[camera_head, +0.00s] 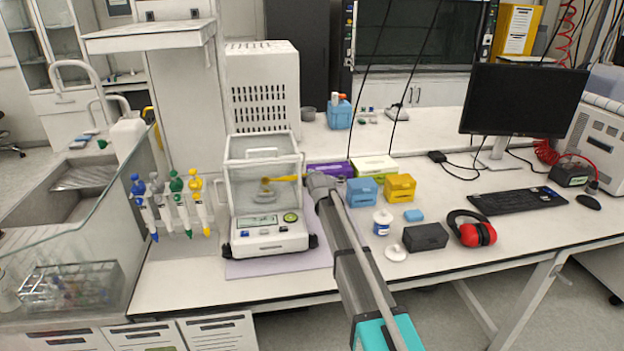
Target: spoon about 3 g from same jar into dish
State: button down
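A yellow spoon (286,179) reaches from my gripper (310,178) leftwards into the balance (268,239). Its brownish bowl end is over the pan area inside the glass draft shield. My gripper is seen from behind and small, at the right side of the balance, and appears closed on the spoon handle. A pale round dish (264,196) sits on the pan below the spoon's end; its contents are too small to tell. A white jar with a blue label (381,228) stands open-looking on the bench, right of my arm. A white lid (396,253) lies in front of it.
Blue (361,193) and yellow (399,188) boxes stand behind the jar. A dark box (425,237) and red earmuffs (473,230) lie to its right. A pipette stand (170,205) is left of the balance.

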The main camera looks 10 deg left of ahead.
jog(key=shift+f+t+b, duration=0.15)
jog(key=shift+t+b, duration=0.15)
jog(key=shift+b, duration=0.05)
jog(key=shift+r+g+p, duration=0.35)
jog(key=shift+g+p, duration=0.05)
jog(key=shift+p, duration=0.45)
jog(key=shift+w+a+r+g+h+p, duration=0.15)
jog(key=shift+g+p, duration=0.5)
jog(key=shift+p, duration=0.35)
jog(key=shift+d+g+h+p, duration=0.1)
jog(key=shift+g+h+p, duration=0.1)
jog(key=shift+g+p, duration=0.6)
jog(key=shift+w+a+r+g+h+p, duration=0.15)
jog(key=shift+g+p, duration=0.3)
jog(key=shift+p, duration=0.75)
jog(key=shift+d, duration=0.1)
